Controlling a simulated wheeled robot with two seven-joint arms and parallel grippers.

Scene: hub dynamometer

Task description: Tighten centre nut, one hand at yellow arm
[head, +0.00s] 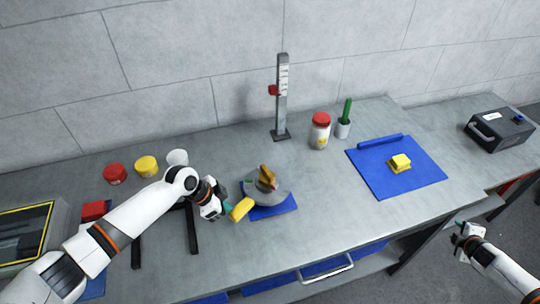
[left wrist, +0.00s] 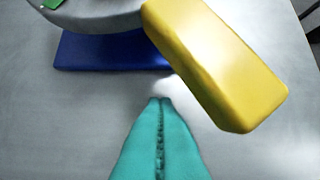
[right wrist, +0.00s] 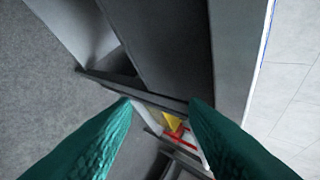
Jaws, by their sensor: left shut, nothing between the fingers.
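The hub dynamometer is a grey round body (head: 262,191) on a blue base (head: 272,210), at mid-bench. A brownish-orange piece (head: 267,175) stands at its centre; I cannot make out the centre nut separately. The yellow arm (head: 241,210) juts out toward the front left. In the left wrist view, the yellow arm (left wrist: 215,65) lies just ahead and right of my left gripper (left wrist: 162,100). That gripper is shut, empty and apart from the arm. My right gripper (right wrist: 158,100) is open and empty, beyond the bench's front edge at right in the head view (head: 463,232).
A height gauge (head: 282,95), red-lidded jar (head: 320,131) and green-handled item in a cup (head: 344,120) stand behind. A blue mat (head: 420,180) bears a yellow block (head: 399,162). Red (head: 115,174) and yellow (head: 147,166) pots stand at left. Bench between hub and mat is clear.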

